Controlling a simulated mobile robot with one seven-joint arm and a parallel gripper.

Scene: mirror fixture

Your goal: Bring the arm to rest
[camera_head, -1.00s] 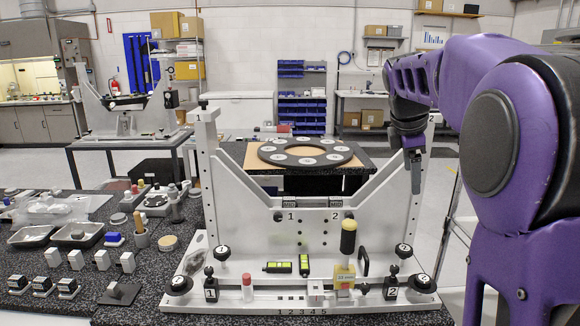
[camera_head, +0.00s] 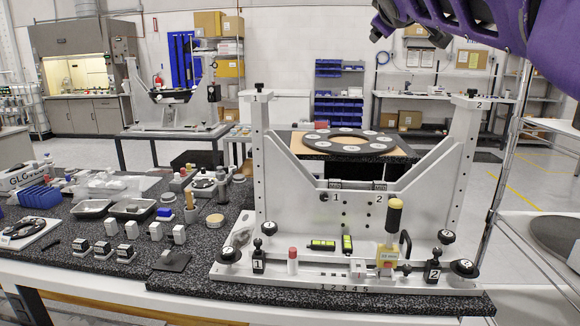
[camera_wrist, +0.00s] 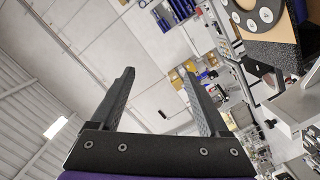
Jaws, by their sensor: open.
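My gripper (camera_wrist: 158,98) shows in the wrist view with its two dark fingers spread wide and nothing between them. Past the fingers are the wall, ceiling and shelving of the room, tilted. In the head view the purple arm fills the top right corner, and the gripper itself is out of that picture. The arm is above and to the right of the grey mirror fixture (camera_head: 292,172), clear of it in the picture.
The fixture stands on a dark speckled table (camera_head: 190,283). A yellow-and-black handled tool (camera_head: 394,216) stands on its base. Trays (camera_head: 131,209) and several small blocks lie to the left. A round black plate (camera_head: 347,143) with white discs lies behind. Open floor shows at right.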

